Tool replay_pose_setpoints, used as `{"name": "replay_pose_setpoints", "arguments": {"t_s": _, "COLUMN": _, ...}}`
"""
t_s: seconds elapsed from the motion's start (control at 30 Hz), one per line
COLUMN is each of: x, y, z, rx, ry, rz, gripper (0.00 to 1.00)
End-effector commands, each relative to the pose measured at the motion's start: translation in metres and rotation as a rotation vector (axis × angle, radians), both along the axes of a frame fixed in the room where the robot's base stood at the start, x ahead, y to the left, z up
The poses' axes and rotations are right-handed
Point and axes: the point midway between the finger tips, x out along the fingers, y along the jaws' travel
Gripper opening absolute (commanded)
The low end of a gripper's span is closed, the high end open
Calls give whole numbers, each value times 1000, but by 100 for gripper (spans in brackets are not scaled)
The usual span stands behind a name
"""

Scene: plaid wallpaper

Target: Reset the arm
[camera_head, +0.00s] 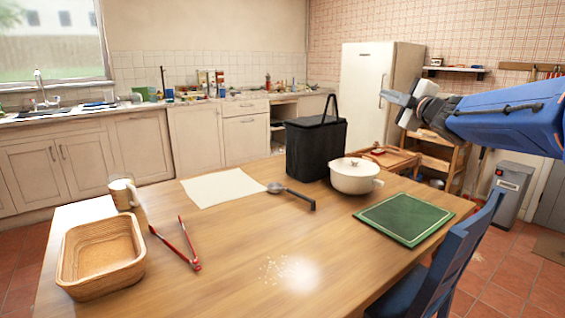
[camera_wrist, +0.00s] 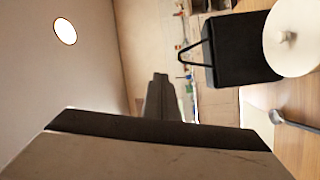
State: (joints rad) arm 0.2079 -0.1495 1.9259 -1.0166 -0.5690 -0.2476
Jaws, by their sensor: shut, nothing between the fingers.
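My gripper (camera_head: 393,98) is held up at the right of the head view, well above the table and in front of the white fridge. It is shut with nothing in it. The blue arm behind it comes in from the right edge. In the wrist view the dark gripper fingers (camera_wrist: 160,98) fill the lower middle. The wrist view is turned on its side and shows the black bin, the white pot and the ladle at its right.
A blue chair (camera_head: 440,270) stands at the right.

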Motion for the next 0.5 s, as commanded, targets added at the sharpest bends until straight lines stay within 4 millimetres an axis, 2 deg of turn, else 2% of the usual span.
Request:
{"name": "replay_pose_setpoints", "arguments": {"t_s": 0.17, "x": -50, "y": -24, "z": -30, "rx": 193, "ry": 130, "rz": -198, "gripper": 0}}
{"name": "replay_pose_setpoints", "arguments": {"t_s": 0.27, "x": -85, "y": -37, "z": -60, "rx": 310, "ry": 225, "rz": -307, "gripper": 0}}
{"name": "replay_pose_setpoints", "arguments": {"t_s": 0.37, "x": -124, "y": -45, "z": -98, "rx": 426, "ry": 331, "rz": -408, "gripper": 0}}
{"name": "replay_pose_setpoints", "arguments": {"t_s": 0.5, "x": -185, "y": -48, "z": -158, "rx": 581, "ry": 496, "rz": -535, "gripper": 0}}
